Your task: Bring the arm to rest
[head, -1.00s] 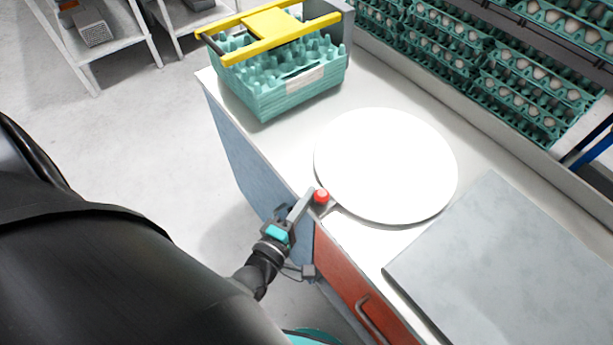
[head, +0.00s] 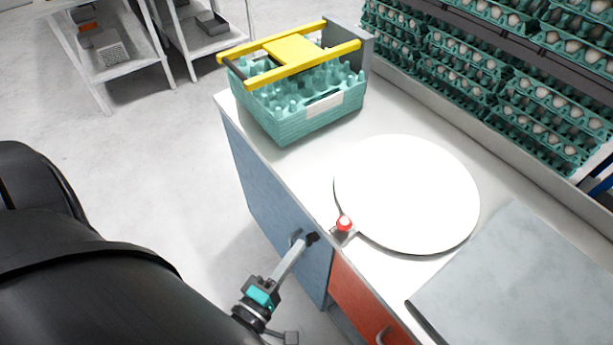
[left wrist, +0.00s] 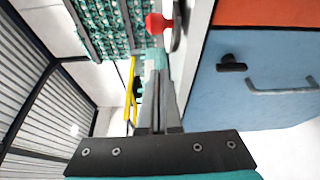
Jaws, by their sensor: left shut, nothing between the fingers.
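My left gripper (head: 298,246) is shut and empty. In the head view it shows in front of the blue cabinet front, below and left of the red button (head: 344,223). In the left wrist view its fingers (left wrist: 158,75) lie together, and the red button (left wrist: 157,22) shows just beyond their tips, apart from them as far as I can tell. My right gripper is not in view.
The counter bears a round white plate (head: 407,193), a grey slab (head: 520,285) and a stack of teal egg trays (head: 300,122) under a yellow frame (head: 292,50). Egg racks (head: 480,75) stand behind. The blue cabinet (left wrist: 265,75) has a handle and a black knob. Open floor lies left.

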